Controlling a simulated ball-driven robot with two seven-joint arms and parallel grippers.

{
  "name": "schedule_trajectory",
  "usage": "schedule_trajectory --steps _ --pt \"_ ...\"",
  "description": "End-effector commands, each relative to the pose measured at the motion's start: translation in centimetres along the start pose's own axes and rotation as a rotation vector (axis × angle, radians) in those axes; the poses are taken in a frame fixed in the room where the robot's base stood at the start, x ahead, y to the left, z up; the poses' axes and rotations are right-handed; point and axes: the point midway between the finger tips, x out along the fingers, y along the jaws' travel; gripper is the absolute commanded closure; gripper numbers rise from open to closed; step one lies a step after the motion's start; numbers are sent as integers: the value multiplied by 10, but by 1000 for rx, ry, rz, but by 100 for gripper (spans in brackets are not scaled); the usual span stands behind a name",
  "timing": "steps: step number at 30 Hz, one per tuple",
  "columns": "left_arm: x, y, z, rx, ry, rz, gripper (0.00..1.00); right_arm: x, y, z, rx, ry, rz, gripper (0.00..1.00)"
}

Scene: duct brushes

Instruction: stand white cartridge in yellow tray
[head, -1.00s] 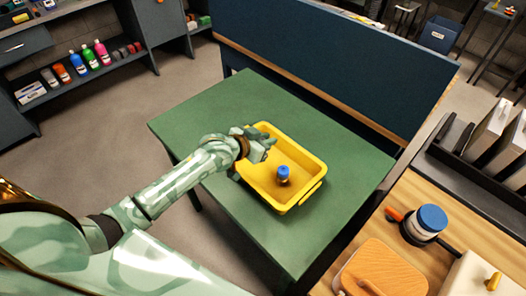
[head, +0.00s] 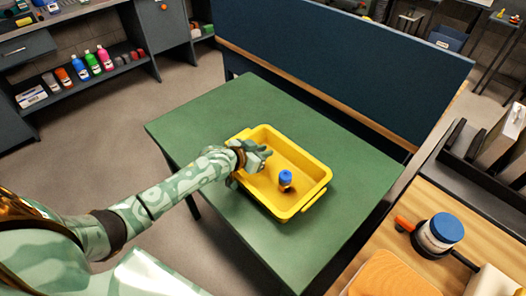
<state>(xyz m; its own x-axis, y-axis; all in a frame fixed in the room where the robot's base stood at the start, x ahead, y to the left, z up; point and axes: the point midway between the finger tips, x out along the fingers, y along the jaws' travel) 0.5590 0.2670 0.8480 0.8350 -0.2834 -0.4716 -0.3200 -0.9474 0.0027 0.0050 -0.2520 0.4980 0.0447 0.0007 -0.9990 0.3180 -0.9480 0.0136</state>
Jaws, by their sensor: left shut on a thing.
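The yellow tray (head: 318,198) sits on the green table. A small dark cartridge with a blue cap (head: 285,177) stands inside it, toward the right front. My left gripper (head: 262,157) is over the tray's left part, near its left wall. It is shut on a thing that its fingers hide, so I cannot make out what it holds. I cannot pick out a white cartridge for certain. My right gripper is not in view.
The green table (head: 205,115) is clear around the tray. A dark blue panel (head: 340,75) stands behind it. At the right, a wooden worktop (head: 465,205) carries a white jar with a blue lid (head: 440,233). A shelf with bottles (head: 90,65) is at the far left.

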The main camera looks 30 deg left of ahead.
Motion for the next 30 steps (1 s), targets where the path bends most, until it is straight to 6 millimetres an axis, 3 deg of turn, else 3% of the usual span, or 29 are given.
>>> schedule_trajectory --steps 1,2,4,14,17,24,30 --pt "1 0 2 0 -1 0 100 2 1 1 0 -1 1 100" --pt "1 0 2 0 -1 0 78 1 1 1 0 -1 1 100" --pt "1 0 2 0 -1 0 61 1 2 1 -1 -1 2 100" --pt "-2 0 -2 0 0 0 61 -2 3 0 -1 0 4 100" --pt "-16 0 -3 1 0 0 61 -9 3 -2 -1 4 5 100" --pt "-73 0 -5 3 -1 0 61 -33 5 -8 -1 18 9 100" --pt "-109 0 -3 0 0 1 61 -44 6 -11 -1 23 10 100"
